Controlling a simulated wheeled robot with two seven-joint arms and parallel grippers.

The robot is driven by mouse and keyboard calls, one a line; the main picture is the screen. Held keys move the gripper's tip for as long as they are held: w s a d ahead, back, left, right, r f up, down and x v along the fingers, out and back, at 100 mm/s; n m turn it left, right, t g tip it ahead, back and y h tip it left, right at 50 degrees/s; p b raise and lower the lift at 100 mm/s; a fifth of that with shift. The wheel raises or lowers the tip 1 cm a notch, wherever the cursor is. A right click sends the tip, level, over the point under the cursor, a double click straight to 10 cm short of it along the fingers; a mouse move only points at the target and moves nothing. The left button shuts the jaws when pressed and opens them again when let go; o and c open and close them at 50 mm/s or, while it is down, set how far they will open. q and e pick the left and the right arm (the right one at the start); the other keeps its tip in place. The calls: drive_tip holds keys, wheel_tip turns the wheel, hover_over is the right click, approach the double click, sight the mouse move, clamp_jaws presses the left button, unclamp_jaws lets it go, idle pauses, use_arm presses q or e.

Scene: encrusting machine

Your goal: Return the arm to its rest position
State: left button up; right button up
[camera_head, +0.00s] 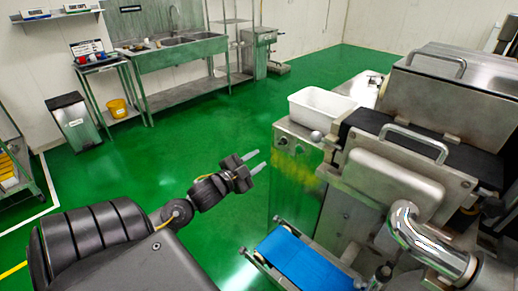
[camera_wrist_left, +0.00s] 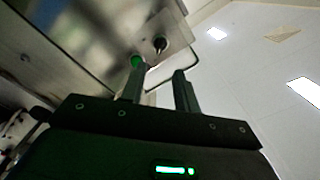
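My left arm comes in from the lower left in the head view. Its left gripper (camera_head: 256,163) is in the air over the green floor, to the left of the steel encrusting machine. The two fingers are spread apart with nothing between them. In the left wrist view the fingers of the left gripper (camera_wrist_left: 157,85) also stand apart and empty. The machine's metal side fills the upper left there, with a green button (camera_wrist_left: 137,62) close behind one finger; I cannot tell if they touch. My right gripper is not in view.
The encrusting machine (camera_head: 392,181) stands at the right, with a white bin (camera_head: 318,103) on top and a blue conveyor belt (camera_head: 305,262) low in front. A sink table (camera_head: 185,62) and a grey trash bin (camera_head: 73,122) stand at the back. The green floor at centre left is clear.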

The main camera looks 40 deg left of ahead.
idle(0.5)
use_arm(q)
drive_tip(key=s+a+f+n+g+y, duration=0.1)
drive_tip(key=a+f+n+g, duration=0.2)
drive_tip(key=f, duration=0.9)
drive_tip(key=s+a+f+n+g+y, duration=0.15)
drive_tip(key=a+f, duration=0.25)
drive_tip(key=f, duration=0.7)
drive_tip(key=s+d+f+n+g, duration=0.1)
drive_tip(key=s+f+g, duration=0.1)
drive_tip(key=s+f, duration=0.5)
drive_tip(key=s+d+f+n+g, duration=0.1)
drive_tip(key=s+f+g, duration=0.2)
drive_tip(key=f, duration=0.8)
drive_tip(key=s+d+f+g+h, duration=0.1)
drive_tip(key=s+d+f+g, duration=0.15)
drive_tip(key=s+f, duration=0.35)
drive_tip(key=s+d+f+g, duration=0.1)
drive_tip(key=s+d+f, duration=0.3)
drive_tip(key=s+f, duration=0.2)
drive_tip(key=s+d+f+g+h, duration=0.1)
drive_tip(key=s+d+f, duration=0.2)
drive_tip(key=s+f, duration=0.3)
drive_tip(key=s+d+f+g+b, duration=0.1)
drive_tip(key=s+d+f+g, duration=0.2)
drive_tip(key=s+d, duration=0.7)
drive_tip(key=d+f+h, duration=0.1)
drive_tip(key=d, duration=0.2)
drive_tip(key=shift+s+f, duration=0.25)
drive_tip(key=shift+s, duration=0.15)
